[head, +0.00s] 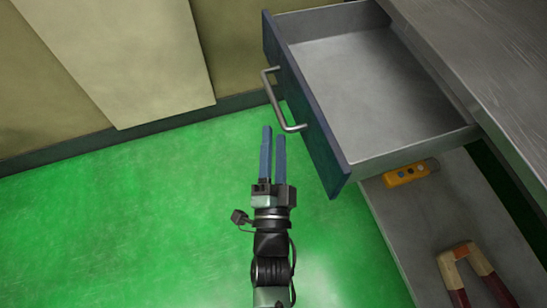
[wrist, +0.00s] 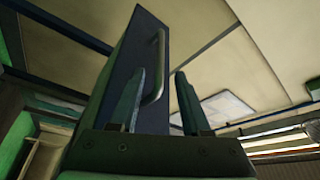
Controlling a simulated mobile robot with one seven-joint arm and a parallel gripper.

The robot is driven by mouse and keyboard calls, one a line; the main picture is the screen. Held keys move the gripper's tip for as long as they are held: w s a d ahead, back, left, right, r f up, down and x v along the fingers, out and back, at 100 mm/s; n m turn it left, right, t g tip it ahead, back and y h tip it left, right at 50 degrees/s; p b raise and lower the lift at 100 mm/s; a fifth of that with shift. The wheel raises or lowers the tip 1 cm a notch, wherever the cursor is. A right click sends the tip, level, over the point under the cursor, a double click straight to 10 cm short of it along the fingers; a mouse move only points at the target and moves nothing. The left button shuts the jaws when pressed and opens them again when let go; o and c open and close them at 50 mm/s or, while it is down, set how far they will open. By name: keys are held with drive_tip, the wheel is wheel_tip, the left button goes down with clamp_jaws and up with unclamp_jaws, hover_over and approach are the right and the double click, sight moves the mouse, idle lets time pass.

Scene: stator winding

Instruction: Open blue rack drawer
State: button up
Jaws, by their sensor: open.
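The blue-fronted drawer (head: 309,120) stands pulled out of the grey rack in the head view, and its grey inside is empty. Its bent metal handle (head: 272,96) is on the left side of the front. My gripper (head: 273,131) is open, with two blue fingers pointing up the picture beside the handle's lower end. In the wrist view the drawer front (wrist: 118,75) is at the left and the handle (wrist: 159,70) runs down towards the space between the fingers (wrist: 161,72). I see nothing gripped; whether a finger touches the handle I cannot tell.
The rack top (head: 480,60) juts out at the upper right. Beige panels (head: 120,60) line the upper left. The green floor (head: 120,230) is clear.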

drive_tip(key=shift+v, duration=2.05)
